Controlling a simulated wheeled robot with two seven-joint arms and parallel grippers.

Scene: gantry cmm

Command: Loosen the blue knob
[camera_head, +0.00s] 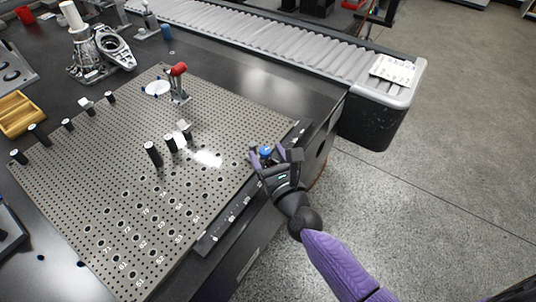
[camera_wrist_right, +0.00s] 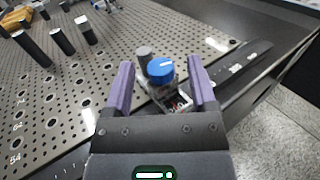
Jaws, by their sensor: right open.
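The blue knob (camera_head: 265,151) sits near the right edge of the perforated plate, beside my right gripper's fingers. In the right wrist view the blue knob (camera_wrist_right: 161,68) tops a small fixture with a grey post (camera_wrist_right: 143,53) next to it. My right gripper (camera_head: 274,157) is open, its two purple fingers (camera_wrist_right: 160,85) on either side of the knob with gaps between. Whether the fingers are level with the knob is hard to tell. My left gripper is not in view.
The perforated plate (camera_head: 130,130) carries several black posts (camera_head: 152,153) and a red-knobbed clamp (camera_head: 179,70). A roller conveyor (camera_head: 270,45) runs behind. A wooden tray (camera_head: 18,112) and metal castings (camera_head: 84,50) stand at the left. Open floor lies to the right.

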